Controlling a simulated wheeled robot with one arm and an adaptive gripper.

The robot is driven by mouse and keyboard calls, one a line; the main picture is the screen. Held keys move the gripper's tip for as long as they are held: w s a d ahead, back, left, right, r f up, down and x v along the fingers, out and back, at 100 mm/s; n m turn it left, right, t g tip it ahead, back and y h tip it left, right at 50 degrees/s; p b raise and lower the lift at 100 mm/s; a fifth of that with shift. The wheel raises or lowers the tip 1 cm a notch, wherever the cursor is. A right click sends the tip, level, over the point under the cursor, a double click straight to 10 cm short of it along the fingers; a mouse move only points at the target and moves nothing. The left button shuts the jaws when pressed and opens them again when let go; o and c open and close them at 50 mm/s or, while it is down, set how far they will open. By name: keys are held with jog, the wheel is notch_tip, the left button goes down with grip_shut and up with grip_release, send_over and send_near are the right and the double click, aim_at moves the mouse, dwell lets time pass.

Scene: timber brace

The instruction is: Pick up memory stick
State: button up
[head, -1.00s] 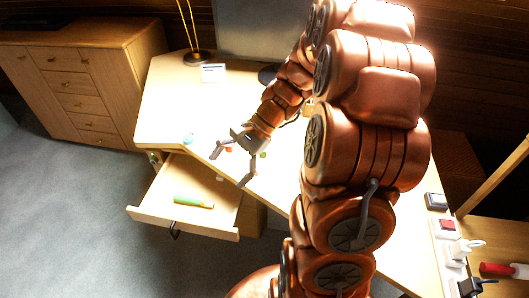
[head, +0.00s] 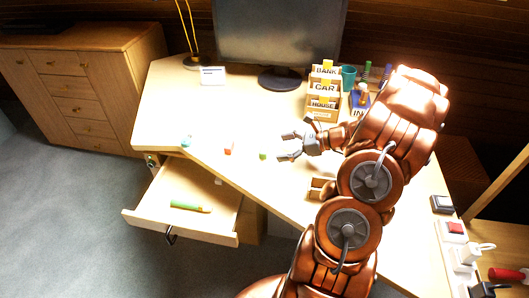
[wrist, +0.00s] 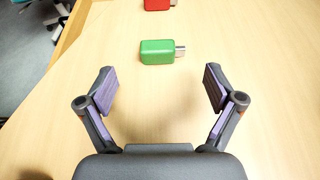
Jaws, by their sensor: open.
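A green memory stick (wrist: 160,52) with a metal plug pointing right lies flat on the desk in the wrist view, ahead of my fingertips. It also shows in the head view (head: 262,156), just left of my gripper (head: 284,147). A red memory stick (wrist: 157,4) lies farther off at the top of the wrist view, partly cut off; the head view shows it too (head: 228,150). My gripper, also in the wrist view (wrist: 160,88), is open with nothing between its fingers. The green stick is beyond the fingertips, roughly centred between them, untouched.
A small bluish item (head: 187,141) sits near the desk's left edge. An open drawer (head: 145,217) below holds a green-and-orange item (head: 190,206). A monitor (head: 280,35), labelled boxes (head: 323,88) and a teal cup (head: 348,76) stand at the back. The desk left of my gripper is mostly clear.

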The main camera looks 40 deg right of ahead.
aim_at(267, 148)
jog(key=shift+p+x, duration=0.4)
jog(key=shift+x, duration=3.05)
jog(key=shift+w+d+r, duration=0.1)
jog(key=shift+w, duration=0.05)
jog(key=shift+c, duration=0.4)
jog(key=c, duration=1)
jog(key=shift+o, duration=0.2)
jog(key=shift+r, duration=0.1)
